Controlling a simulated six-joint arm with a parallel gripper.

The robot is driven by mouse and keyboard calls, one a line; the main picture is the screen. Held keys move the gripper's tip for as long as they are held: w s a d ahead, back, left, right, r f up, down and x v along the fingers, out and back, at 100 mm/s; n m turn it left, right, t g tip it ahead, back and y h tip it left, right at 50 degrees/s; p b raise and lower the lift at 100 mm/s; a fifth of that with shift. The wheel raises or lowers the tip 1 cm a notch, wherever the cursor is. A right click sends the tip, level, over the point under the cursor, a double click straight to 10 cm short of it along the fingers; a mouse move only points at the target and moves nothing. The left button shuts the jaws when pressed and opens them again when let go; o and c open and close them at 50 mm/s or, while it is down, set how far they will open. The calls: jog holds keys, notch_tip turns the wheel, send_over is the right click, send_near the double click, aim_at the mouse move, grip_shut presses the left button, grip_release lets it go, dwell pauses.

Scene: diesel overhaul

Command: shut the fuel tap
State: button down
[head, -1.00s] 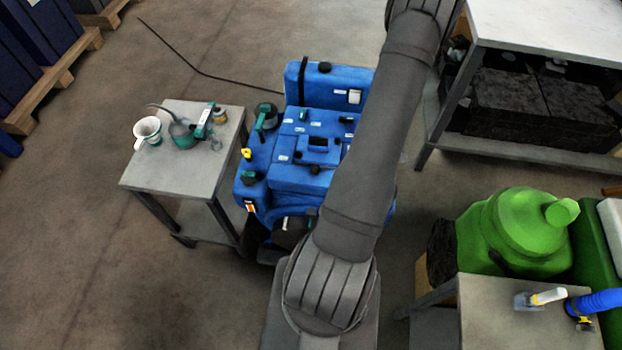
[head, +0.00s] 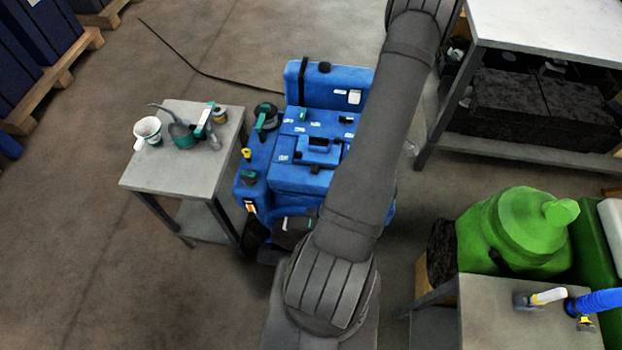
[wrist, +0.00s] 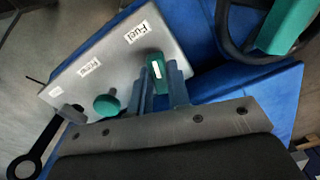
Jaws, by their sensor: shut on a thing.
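In the wrist view, a grey panel (wrist: 115,62) carries a white label reading "Fuel" (wrist: 138,32). Just below that label is the fuel tap (wrist: 155,66), a teal handle with a white stripe. My gripper (wrist: 162,82) is shut on this handle, with one finger on each side of it. The handle's lower part is hidden between the fingers. In the head view, the blue engine (head: 258,183) stands in the middle, and my own arm covers its right part. The gripper and the tap do not show there.
A round green knob (wrist: 107,105) sits left of my gripper, by other labels I cannot read surely. A dark ring-ended lever (wrist: 24,166) is at lower left. A side table (head: 165,182) with a mug (head: 147,131) and an oil can (head: 182,134) stands left of the engine.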

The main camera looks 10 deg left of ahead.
dwell(0.3)
jog(key=n, duration=0.3)
dwell(0.3)
jog(key=c, duration=1.4)
grip_release()
jog(key=shift+o, duration=0.2)
jog(key=shift+r, duration=2.75)
jog(key=shift+r, duration=2)
